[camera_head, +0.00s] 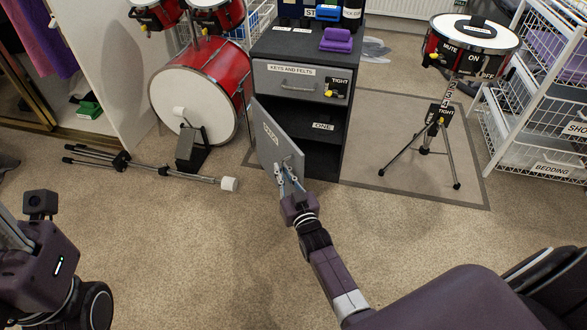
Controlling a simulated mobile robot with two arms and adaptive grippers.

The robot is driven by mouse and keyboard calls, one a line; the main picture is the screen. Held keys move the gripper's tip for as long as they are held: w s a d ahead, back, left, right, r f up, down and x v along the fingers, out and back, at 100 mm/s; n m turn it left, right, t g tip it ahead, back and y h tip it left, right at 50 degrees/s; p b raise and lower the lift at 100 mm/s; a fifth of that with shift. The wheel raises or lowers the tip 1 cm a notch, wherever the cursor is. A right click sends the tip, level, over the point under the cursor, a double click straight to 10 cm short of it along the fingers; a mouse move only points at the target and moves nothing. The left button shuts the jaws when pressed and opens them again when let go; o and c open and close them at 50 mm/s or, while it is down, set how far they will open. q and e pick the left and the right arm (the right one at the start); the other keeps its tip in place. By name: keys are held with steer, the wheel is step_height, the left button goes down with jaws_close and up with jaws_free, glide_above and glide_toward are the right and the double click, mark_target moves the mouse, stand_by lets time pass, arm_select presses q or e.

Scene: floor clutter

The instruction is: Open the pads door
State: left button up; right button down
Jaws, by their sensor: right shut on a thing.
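The pads door (268,135) is a grey door on the lower part of a dark cabinet (322,165). It stands ajar, swung out on its left edge, and the dark inside of the cabinet shows to its right. My right gripper (286,172) is at the lower right of the door and shut on its handle. The handle itself is mostly hidden by the fingers. My left arm (40,260) shows at the left edge, but its fingers are not clear in view.
A drawer (290,84) labelled keys and felts is above the door. A red bass drum (200,95) and a fallen stand (150,170) are at the left. A snare on a tripod (470,45) and white wire racks (535,110) are at the right.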

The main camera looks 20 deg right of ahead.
steer(key=shift+a, duration=0.35)
steer(key=c, duration=2.3)
jaws_free()
steer(key=shift+w, duration=0.1)
steer(key=shift+c, duration=0.2)
steer(key=s+a, duration=0.1)
steer(key=s, duration=1.1)
